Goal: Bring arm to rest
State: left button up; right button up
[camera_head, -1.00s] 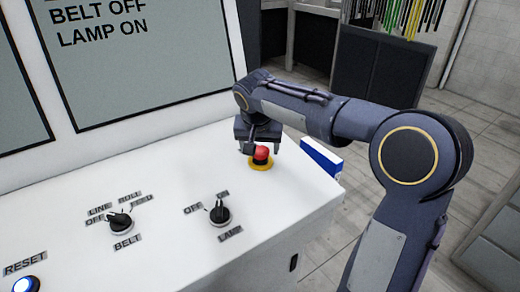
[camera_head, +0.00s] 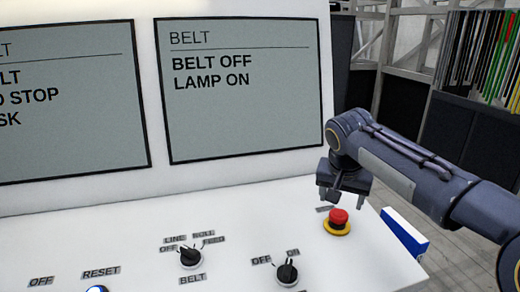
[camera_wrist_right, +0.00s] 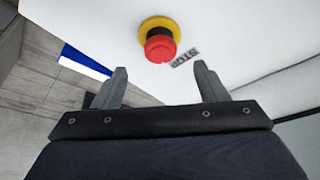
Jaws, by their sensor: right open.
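My right arm (camera_head: 420,175) reaches in from the right over the white control panel (camera_head: 230,225). My right gripper (camera_head: 345,200) is open and empty, its two fingers pointing down beside the red stop button (camera_head: 339,216) on its yellow collar. In the right wrist view the fingers (camera_wrist_right: 160,88) are spread apart, with the stop button (camera_wrist_right: 160,45) beyond the gap between them, clear of both fingers. The word STOP is printed beside it. My left gripper is not in view.
A black belt knob (camera_head: 190,257) and a lamp knob (camera_head: 287,271) sit on the panel, with a lit reset button (camera_head: 97,290) at lower left. The screen (camera_head: 243,100) reads BELT OFF, LAMP ON. A blue and white object (camera_head: 405,235) stands by the panel's right edge.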

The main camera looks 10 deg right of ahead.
jog(key=s+a+f+n+y, duration=0.1)
jog(key=s+a+f+y, duration=0.1)
jog(key=s, duration=0.6)
jog(key=s+a+f+n+t+y, duration=0.1)
jog(key=s+a+f+n+y, duration=0.1)
jog(key=s+a+f, duration=0.2)
jog(key=s+a+f+n+t+y, duration=0.1)
jog(key=s+f, duration=0.6)
jog(key=s, duration=0.7)
jog(key=shift+a+f+n+y, duration=0.25)
jog(key=shift+a+n+y, duration=0.45)
jog(key=shift+a, duration=0.25)
